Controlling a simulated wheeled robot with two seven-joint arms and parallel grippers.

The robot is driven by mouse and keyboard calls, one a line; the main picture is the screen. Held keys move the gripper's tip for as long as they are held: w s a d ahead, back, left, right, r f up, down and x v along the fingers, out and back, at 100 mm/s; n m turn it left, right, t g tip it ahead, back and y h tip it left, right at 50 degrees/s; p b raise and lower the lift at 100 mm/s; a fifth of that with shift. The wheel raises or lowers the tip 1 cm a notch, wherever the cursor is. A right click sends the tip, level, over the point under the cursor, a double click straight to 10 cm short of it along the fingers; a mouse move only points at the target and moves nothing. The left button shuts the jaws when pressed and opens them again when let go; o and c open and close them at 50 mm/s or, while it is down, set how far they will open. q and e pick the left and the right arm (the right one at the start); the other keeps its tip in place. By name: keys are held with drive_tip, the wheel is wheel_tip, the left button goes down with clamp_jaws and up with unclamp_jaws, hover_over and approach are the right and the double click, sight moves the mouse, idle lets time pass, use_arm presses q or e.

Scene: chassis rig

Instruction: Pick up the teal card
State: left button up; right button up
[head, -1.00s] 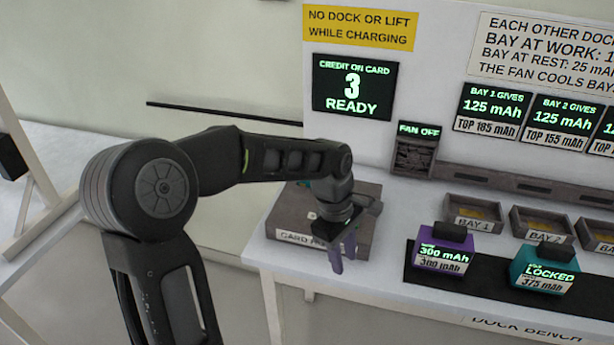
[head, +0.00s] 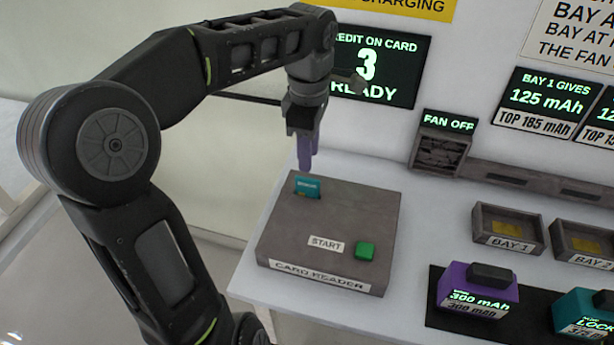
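The teal card (head: 307,186) stands upright in a slot near the back of the card reader (head: 285,220), with its upper part showing. My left gripper (head: 305,168) points down just above and behind the card in the picture, its purple fingers close to the card's top edge. Whether they touch it I cannot tell. The fingers overlap from this angle, so their opening is hidden. My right gripper is not in view.
The reader has a green start button (head: 366,250). A screen (head: 378,70) behind reads credit 3, ready. To the right are a fan box (head: 440,150), bay trays (head: 508,230), a purple battery block (head: 478,290) and a teal block (head: 585,315).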

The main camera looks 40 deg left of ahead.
sight(307, 179)
use_arm(q)
drive_tip(key=shift+s+d, duration=0.1)
drive_tip(key=shift+s, duration=0.05)
drive_tip(key=shift+f, duration=1.35)
wheel_tip(307, 179, down, 5)
drive_tip(key=shift+s+f+p, duration=0.1)
drive_tip(key=shift+s+p, duration=0.05)
drive_tip(key=shift+p, duration=0.4)
drive_tip(key=shift+c, duration=0.3)
clamp_jaws()
